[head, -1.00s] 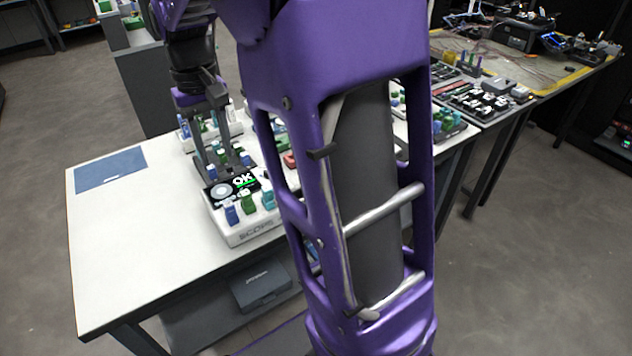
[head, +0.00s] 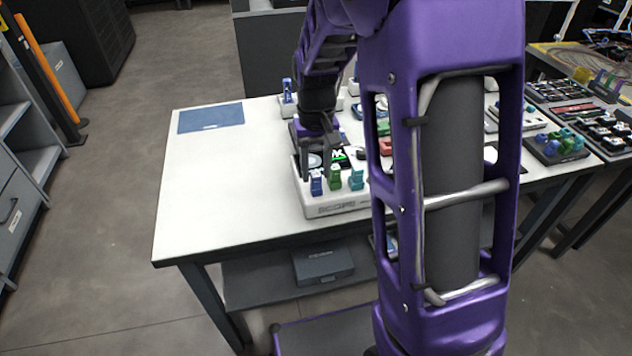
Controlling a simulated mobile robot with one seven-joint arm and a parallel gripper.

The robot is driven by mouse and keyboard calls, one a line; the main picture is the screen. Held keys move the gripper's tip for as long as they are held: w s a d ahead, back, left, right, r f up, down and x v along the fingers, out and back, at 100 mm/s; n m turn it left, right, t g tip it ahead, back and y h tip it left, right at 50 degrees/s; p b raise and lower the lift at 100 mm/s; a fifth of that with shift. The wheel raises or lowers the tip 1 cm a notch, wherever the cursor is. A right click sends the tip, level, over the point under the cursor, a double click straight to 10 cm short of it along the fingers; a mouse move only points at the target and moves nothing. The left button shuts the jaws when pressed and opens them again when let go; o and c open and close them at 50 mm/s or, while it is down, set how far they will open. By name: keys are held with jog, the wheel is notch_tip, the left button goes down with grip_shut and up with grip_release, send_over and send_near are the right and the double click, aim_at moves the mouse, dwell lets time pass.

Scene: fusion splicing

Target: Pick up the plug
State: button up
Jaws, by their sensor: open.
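A white device marked SCOPE (head: 338,209) stands near the front edge of the white table. Along its front are a blue plug (head: 316,183), a green plug (head: 335,178) and a teal plug (head: 356,180), upright side by side. Which plug is meant cannot be told. My gripper (head: 318,148) points down over the back part of this device, behind the front plugs, with its dark fingers apart. It partly covers the device's lit display (head: 338,156). Whether anything is between the fingers is too small to see.
The left part of the white table (head: 225,190) is clear except for a blue mat (head: 211,117). Another blue plug (head: 287,87) stands at the back. My purple arm hides much of the table's right part. A tray of colored parts (head: 557,145) sits at the right.

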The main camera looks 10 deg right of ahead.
aim_at(316, 174)
notch_tip(316, 174, down, 2)
grip_shut()
dwell(0.3)
notch_tip(316, 174, up, 10)
jog(key=shift+r+p, duration=0.1)
jog(key=shift+p, duration=0.75)
